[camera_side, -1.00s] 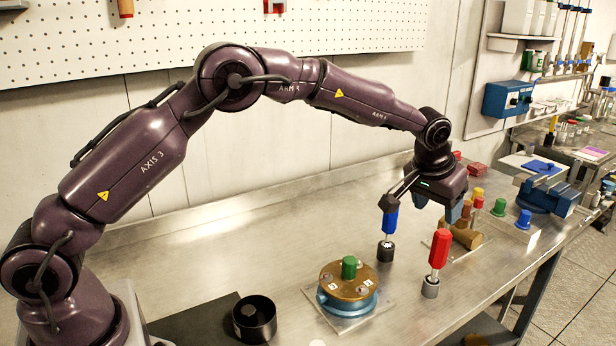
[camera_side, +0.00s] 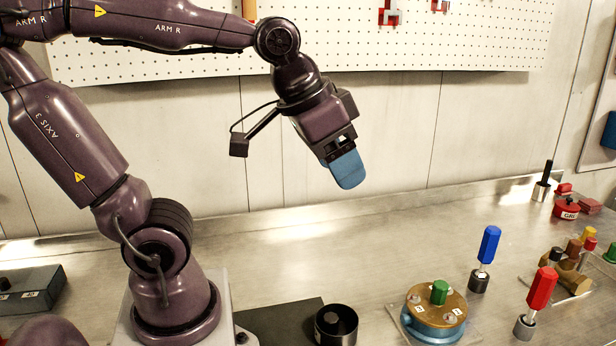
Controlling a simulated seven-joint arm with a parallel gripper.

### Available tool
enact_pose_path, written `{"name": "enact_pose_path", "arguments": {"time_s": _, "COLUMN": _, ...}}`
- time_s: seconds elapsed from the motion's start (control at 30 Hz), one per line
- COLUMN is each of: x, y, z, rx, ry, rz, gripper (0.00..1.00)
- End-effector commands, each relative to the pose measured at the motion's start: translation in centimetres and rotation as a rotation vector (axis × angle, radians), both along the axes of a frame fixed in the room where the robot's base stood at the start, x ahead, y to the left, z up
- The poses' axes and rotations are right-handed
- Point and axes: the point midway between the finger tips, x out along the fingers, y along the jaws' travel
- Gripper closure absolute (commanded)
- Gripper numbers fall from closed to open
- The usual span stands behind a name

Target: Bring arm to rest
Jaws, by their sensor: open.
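My gripper (camera_side: 346,170) is up in the air over the back part of the metal bench, in front of the wall. It points down and to the right. One blue finger faces the camera and hides the other. Nothing shows in the jaws. The gripper is well apart from everything on the bench. My upper arm leans back at the left, and the forearm reaches across the top of the picture.
On the bench (camera_side: 300,250) stand a black cup (camera_side: 336,325), a brass-topped blue fixture (camera_side: 435,312) with a green knob, a blue-handled tool (camera_side: 486,257), a red-handled tool (camera_side: 538,302) and a brown valve block (camera_side: 572,272). A grey box (camera_side: 32,291) lies at left. The bench's middle is clear.

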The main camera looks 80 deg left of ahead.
Motion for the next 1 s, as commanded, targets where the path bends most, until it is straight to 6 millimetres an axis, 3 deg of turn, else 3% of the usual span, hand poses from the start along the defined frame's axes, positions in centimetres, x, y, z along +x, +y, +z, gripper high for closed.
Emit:
{"name": "enact_pose_path", "arguments": {"time_s": 0.1, "x": -2.8, "y": 0.2, "z": -1.2, "rx": -0.001, "ry": -0.012, "rz": -0.010, "gripper": 0.41}}
{"name": "enact_pose_path", "arguments": {"time_s": 0.23, "x": -4.1, "y": 0.2, "z": -1.9, "rx": -0.002, "ry": -0.015, "rz": -0.016, "gripper": 0.41}}
{"name": "enact_pose_path", "arguments": {"time_s": 1.0, "x": -4.2, "y": 0.2, "z": -2.1, "rx": -0.001, "ry": -0.013, "rz": -0.017, "gripper": 0.41}}
